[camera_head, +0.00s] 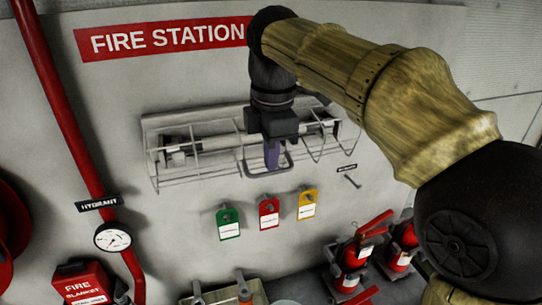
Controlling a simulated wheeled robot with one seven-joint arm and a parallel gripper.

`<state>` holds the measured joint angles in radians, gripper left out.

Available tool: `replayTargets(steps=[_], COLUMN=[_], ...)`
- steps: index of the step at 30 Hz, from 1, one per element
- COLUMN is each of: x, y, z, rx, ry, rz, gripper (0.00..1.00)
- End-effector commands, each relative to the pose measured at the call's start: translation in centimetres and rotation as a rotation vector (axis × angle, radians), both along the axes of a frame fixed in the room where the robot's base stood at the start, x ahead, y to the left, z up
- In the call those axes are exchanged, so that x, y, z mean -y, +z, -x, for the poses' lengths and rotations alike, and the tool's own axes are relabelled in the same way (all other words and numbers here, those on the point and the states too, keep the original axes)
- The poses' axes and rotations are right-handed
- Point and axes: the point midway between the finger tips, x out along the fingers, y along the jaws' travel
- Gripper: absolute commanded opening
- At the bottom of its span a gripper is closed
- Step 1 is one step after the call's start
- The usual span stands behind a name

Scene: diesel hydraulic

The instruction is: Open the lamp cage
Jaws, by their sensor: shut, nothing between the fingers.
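The lamp cage (205,165) is a wire cage around a tube lamp (200,146), mounted on the wall under the FIRE STATION sign. Its wire front spans the lamp. My gripper (272,160) is in front of the middle of the cage, pointing down, with its fingers shut and nothing between them. The fingertips are close to a wire loop handle (288,167) at the cage's lower edge. I cannot tell whether they touch it. My arm and gripper hide the cage's upper middle part.
Green (228,224), red (269,213) and yellow (307,204) tags hang below the cage. A red pipe (62,95) with a gauge (113,237) runs down the left. Fire extinguishers (352,260) stand at the lower right. The wall beneath the cage's left end is clear.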

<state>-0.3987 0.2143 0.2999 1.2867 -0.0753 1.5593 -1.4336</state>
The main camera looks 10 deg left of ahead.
Motion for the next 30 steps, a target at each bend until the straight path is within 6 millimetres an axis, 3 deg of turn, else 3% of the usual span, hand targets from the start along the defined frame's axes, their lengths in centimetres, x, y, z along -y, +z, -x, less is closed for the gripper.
replayTargets(steps=[20, 30], x=[0.0, 0.8], y=[-1.1, -2.7], z=[0.0, -0.3], rx=[0.008, 0.072], ry=[0.000, -0.013], rz=[-0.005, -0.042], gripper=[0.00, 0.00])
